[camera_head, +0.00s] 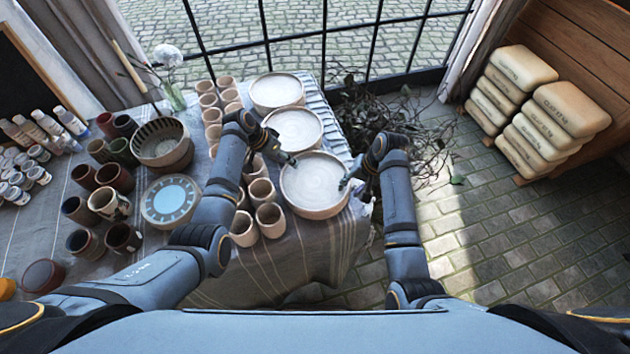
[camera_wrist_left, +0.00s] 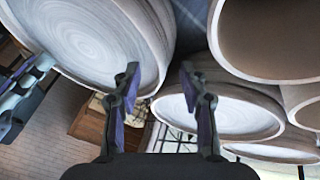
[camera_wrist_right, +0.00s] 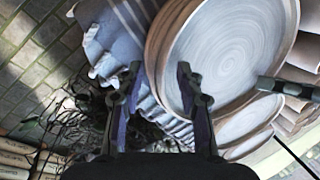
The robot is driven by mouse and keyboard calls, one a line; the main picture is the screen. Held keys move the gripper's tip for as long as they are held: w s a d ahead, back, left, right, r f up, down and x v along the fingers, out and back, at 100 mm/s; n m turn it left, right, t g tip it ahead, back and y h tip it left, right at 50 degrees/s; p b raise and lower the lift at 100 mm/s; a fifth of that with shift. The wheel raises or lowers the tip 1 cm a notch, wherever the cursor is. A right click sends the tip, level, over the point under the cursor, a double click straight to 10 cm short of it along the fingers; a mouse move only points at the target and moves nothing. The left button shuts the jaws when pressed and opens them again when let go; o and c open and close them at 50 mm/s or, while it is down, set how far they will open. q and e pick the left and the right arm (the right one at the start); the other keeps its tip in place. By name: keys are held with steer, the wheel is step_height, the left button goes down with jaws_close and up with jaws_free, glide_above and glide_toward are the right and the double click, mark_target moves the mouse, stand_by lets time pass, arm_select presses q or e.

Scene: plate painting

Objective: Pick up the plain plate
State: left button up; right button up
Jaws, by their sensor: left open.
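Plain pale plates with brown rims stand in three piles along the table's right side: a near plate (camera_head: 315,182), a middle plate (camera_head: 292,128) and a far plate (camera_head: 277,91). My left gripper (camera_head: 288,160) is open and empty at the near plate's upper-left edge; in the left wrist view (camera_wrist_left: 158,82) one finger overlaps that plate's rim (camera_wrist_left: 95,40). My right gripper (camera_head: 346,183) is open at the same plate's right edge. In the right wrist view (camera_wrist_right: 158,75) its fingers appear either side of the rim of the near plate (camera_wrist_right: 230,50); contact cannot be told.
A plate with a blue painted centre (camera_head: 171,201) lies left of my left arm, below a patterned bowl (camera_head: 162,143). Several clay cups (camera_head: 270,219) stand close left of the near plate. Dry branches (camera_head: 400,130) lie beyond the table's right edge.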

arm_select(q)
steer(key=shift+w+d+f, duration=0.1)
steer(key=shift+f, duration=0.1)
arm_select(e)
steer(key=shift+w+f, duration=0.1)
steer(key=shift+f, duration=0.1)
arm_select(q)
steer(key=shift+c, duration=0.3)
steer(key=c, duration=0.7)
arm_select(e)
steer(key=c, duration=0.7)
arm_select(q)
jaws_close()
arm_select(e)
jaws_close()
steer(key=shift+a+r, duration=0.1)
